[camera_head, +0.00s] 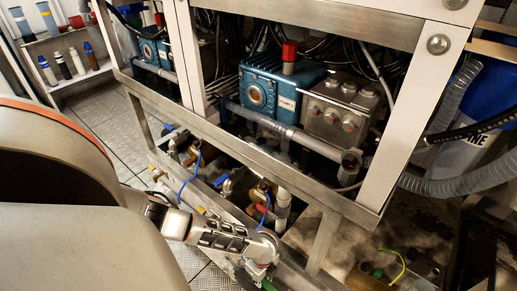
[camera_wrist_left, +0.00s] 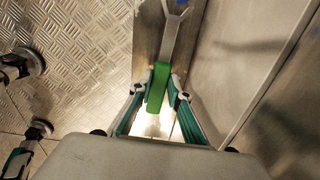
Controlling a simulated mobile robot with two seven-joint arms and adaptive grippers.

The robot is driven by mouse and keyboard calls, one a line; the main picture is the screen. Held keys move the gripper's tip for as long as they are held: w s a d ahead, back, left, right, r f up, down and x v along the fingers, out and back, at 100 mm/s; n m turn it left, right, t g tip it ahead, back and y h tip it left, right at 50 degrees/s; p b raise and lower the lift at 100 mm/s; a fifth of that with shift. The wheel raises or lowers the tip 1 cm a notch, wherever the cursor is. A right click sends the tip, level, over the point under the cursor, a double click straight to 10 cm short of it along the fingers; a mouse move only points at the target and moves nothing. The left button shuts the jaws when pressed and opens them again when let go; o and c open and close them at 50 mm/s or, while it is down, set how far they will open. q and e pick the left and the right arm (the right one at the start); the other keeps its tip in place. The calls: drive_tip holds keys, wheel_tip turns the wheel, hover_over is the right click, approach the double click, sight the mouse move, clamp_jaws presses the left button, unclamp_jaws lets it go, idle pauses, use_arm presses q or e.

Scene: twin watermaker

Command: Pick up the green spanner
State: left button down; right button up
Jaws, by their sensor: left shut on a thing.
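The green spanner (camera_wrist_left: 158,88) has a green handle and a grey metal open end that points up in the left wrist view. My left gripper (camera_wrist_left: 161,93) is shut on the green handle, with one finger on each side. The metal end lies over a grey metal strip; I cannot tell whether it touches it. In the head view my left gripper (camera_head: 262,279) is low in the middle, in front of the steel frame and partly cut off by the lower edge. The spanner is hard to make out there.
The steel frame (camera_head: 263,148) holds a blue pump (camera_head: 262,91) and hoses. Valves and a blue wire (camera_head: 190,176) are close behind my left wrist. Checker-plate floor (camera_wrist_left: 85,30) lies left of the spanner, and a grey metal wall (camera_wrist_left: 240,65) stands right of it.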

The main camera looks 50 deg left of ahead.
use_arm(q)
drive_tip(key=r, duration=0.2)
drive_tip(key=w+r+p, duration=0.1)
drive_tip(key=r, duration=0.1)
drive_tip(key=shift+r+p, duration=0.2)
drive_tip(key=shift+p, duration=0.1)
drive_tip(key=s+d+p, duration=0.2)
drive_tip(key=s, duration=0.8)
drive_tip(key=s+d+f+p, duration=0.1)
drive_tip(key=s+d+p, duration=0.1)
drive_tip(key=s, duration=0.8)
drive_tip(key=shift+d+p, duration=0.3)
use_arm(e)
drive_tip(key=s+d+f+n+g+h, duration=0.1)
drive_tip(key=d+f+n, duration=0.1)
drive_tip(key=d, duration=0.4)
drive_tip(key=shift+s+f+n+h, duration=0.2)
drive_tip(key=shift+n+h, duration=0.2)
drive_tip(key=shift+n, duration=0.1)
